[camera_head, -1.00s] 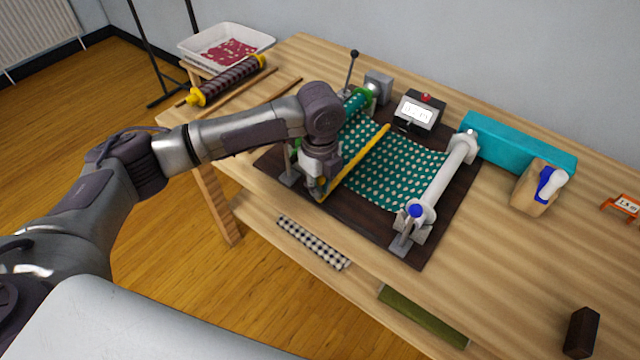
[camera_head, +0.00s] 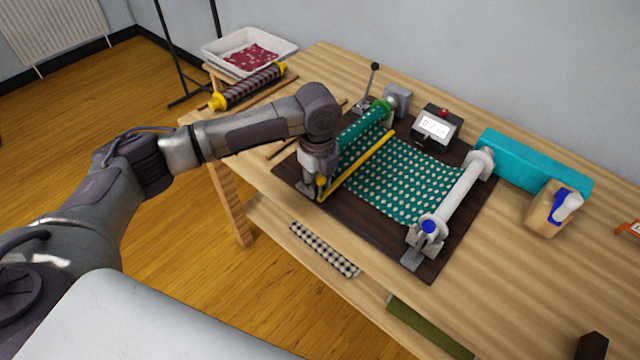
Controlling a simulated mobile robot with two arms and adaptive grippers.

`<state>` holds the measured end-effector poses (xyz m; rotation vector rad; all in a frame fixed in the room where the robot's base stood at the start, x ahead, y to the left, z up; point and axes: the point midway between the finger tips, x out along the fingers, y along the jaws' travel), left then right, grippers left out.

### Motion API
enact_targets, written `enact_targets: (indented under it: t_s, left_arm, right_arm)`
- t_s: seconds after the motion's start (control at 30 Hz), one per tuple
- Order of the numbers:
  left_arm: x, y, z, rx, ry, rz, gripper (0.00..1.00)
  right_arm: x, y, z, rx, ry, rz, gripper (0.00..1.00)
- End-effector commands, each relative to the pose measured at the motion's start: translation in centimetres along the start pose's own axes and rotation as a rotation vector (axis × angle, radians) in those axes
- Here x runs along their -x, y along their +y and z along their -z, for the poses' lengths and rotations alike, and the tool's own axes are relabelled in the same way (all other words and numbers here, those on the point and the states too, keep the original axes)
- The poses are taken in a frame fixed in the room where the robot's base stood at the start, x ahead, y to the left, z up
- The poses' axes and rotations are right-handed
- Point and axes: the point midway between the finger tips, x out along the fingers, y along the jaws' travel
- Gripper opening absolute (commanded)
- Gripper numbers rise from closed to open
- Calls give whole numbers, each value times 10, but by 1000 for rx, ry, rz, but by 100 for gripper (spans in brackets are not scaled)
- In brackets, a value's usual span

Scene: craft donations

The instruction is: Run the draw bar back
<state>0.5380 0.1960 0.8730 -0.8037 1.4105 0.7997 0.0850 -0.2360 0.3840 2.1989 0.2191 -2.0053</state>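The draw bar (camera_head: 364,160) is a yellow bar lying slantwise across the green dotted cloth (camera_head: 400,178), close to the green cloth roll (camera_head: 362,132) at the left of the dark base board (camera_head: 375,224). My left gripper (camera_head: 318,186) points down at the near end of the bar. It appears shut on that end, though its wrist partly hides the fingers. The cloth runs right to a white roller (camera_head: 460,195) with a blue knob at its near end. My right gripper is not in view.
A teal block (camera_head: 530,165) and a tape dispenser (camera_head: 546,212) stand to the right. A white tray (camera_head: 285,45) and striped roll (camera_head: 248,87) are at the back left.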

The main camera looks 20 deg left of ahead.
Motion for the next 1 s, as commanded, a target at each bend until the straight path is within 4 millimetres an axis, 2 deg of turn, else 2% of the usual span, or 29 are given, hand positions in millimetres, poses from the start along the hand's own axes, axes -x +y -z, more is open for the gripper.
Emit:
enact_targets:
  t_s: [0.23,0.37,0.8,1.0]
  left_arm:
    - [-1,0,2,-3,3,-3,35]
    - [8,0,2,-4,4,0,35]
    - [95,0,0,-3,2,2,35]
    - [116,0,0,-1,2,-1,35]
  right_arm:
    - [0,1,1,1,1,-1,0]
    - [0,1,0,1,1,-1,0]
    - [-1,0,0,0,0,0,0]
    - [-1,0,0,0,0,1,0]
